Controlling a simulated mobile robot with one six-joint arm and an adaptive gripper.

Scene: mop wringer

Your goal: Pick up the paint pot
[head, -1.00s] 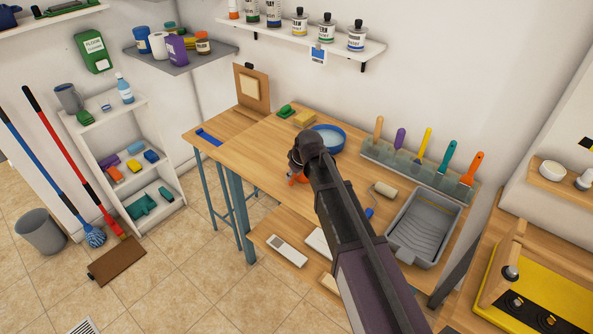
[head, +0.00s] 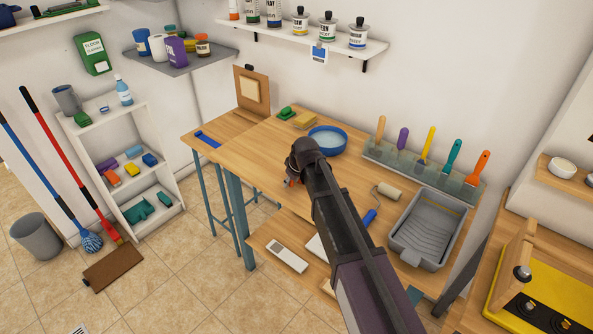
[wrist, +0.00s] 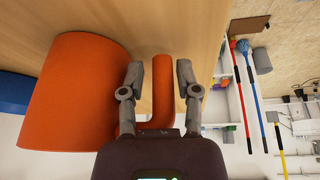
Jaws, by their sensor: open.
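The paint pot (wrist: 75,92) is an orange cup-like vessel on the wooden workbench, large at the left of the wrist view. Its orange handle (wrist: 162,90) sticks out toward the right side of the pot. My gripper (wrist: 160,80) is open, with one finger on each side of the handle. The left finger lies between the pot's wall and the handle; the right finger is just beyond the handle. Gaps show on both sides, so the handle is not gripped. In the head view my arm hides nearly all of the pot; only a small orange patch (head: 290,182) shows.
On the workbench (head: 250,160) stand a blue bowl (head: 327,139) behind the pot, a grey paint tray (head: 430,229) and roller (head: 387,191) to the right, and a rack of scrapers (head: 424,174) at the back. Bare bench top lies left of my arm.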

